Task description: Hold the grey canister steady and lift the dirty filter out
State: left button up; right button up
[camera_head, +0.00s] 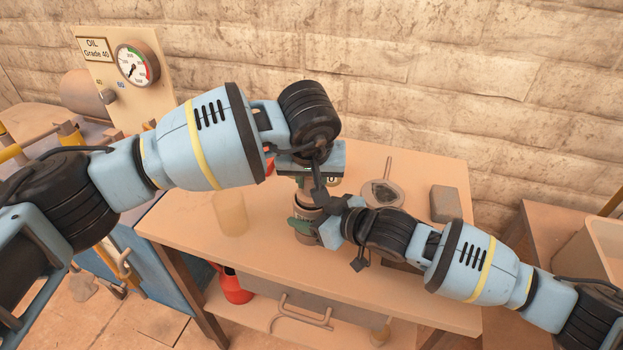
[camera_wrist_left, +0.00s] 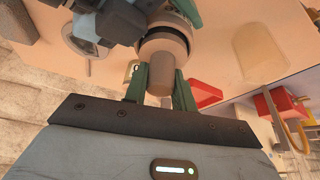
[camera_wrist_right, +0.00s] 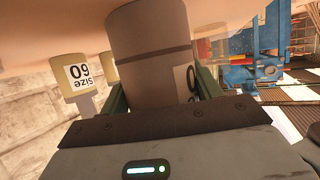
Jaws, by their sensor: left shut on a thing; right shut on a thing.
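The grey canister (camera_wrist_right: 150,55) fills the middle of the right wrist view, upright, with part of a white label at its right side. My right gripper (camera_wrist_right: 160,93) has its green fingers on either side of it and is shut on it. In the left wrist view, the dirty filter (camera_wrist_left: 161,74) shows as a brownish stem above the round canister (camera_wrist_left: 168,42). My left gripper (camera_wrist_left: 160,90) is shut on this stem from above. In the head view, my wrists cover most of the canister (camera_head: 309,238) and the filter. How deep the filter sits is hard to tell.
On the workbench (camera_head: 200,241), a pale translucent cylinder (camera_head: 231,214) stands left of the canister. A round dish with a handle (camera_head: 382,194) and a grey block (camera_head: 445,203) are to the right. A gauge panel (camera_head: 137,66) rises at back left.

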pick_arm(q)
jog(key=shift+r, duration=4.55)
jog(key=shift+r, duration=0.1)
jog(key=shift+r, duration=0.4)
pick_arm(e)
jog(key=o, duration=1.3)
jog(key=v, duration=1.2)
pick_arm(q)
jog(key=shift+s+f, duration=0.1)
pick_arm(e)
jog(key=shift+s, duration=0.15)
